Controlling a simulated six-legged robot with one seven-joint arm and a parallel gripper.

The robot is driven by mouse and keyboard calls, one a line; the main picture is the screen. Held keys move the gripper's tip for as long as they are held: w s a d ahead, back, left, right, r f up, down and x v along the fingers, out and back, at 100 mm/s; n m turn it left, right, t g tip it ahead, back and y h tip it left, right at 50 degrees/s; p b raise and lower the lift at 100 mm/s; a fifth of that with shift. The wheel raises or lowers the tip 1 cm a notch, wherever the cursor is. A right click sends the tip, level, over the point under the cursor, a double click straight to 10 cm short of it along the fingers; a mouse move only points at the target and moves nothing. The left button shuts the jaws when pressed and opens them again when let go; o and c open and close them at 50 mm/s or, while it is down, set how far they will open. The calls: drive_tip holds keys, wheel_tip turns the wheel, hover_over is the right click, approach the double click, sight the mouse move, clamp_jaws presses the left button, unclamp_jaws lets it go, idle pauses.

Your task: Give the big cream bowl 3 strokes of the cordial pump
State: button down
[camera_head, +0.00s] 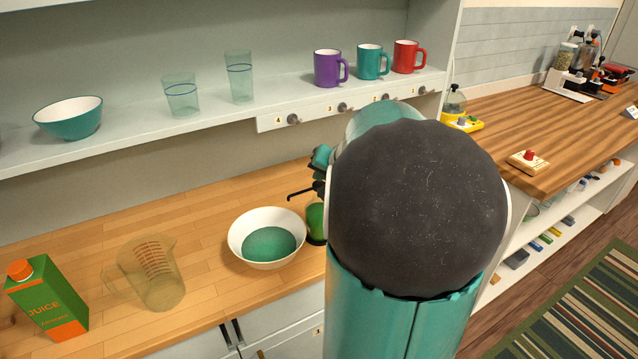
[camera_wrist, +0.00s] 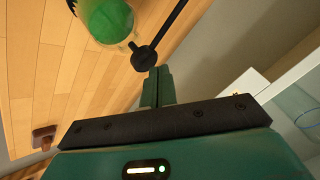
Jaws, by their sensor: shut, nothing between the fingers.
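The big cream bowl (camera_head: 238,230) stands on the wooden counter, with a teal round area inside it; I cannot tell whether that is liquid or the bowl's colouring. The cordial pump bottle (camera_head: 316,222) stands just right of the bowl, green and partly hidden by my arm. Its black spout (camera_head: 300,193) points left towards the bowl. In the wrist view the green bottle (camera_wrist: 107,18) and the round black pump top (camera_wrist: 145,59) show. My gripper (camera_wrist: 157,72) is shut and empty, its fingertips right by the pump top; I cannot tell if they touch. In the head view it shows partly (camera_head: 321,157).
A measuring jug (camera_head: 155,275) and a juice carton (camera_head: 48,300) stand left of the bowl. The shelf above holds a teal bowl (camera_head: 68,118), two glasses (camera_head: 239,78) and three mugs (camera_head: 328,68). Hooks or knobs (camera_head: 294,119) line its edge. My arm hides the counter's middle.

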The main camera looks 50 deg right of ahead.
drive_tip(key=shift+f, duration=0.95)
idle(0.9)
drive_tip(key=shift+r, duration=1.35)
drive_tip(key=shift+r, duration=0.15)
drive_tip(key=shift+r, duration=2.4)
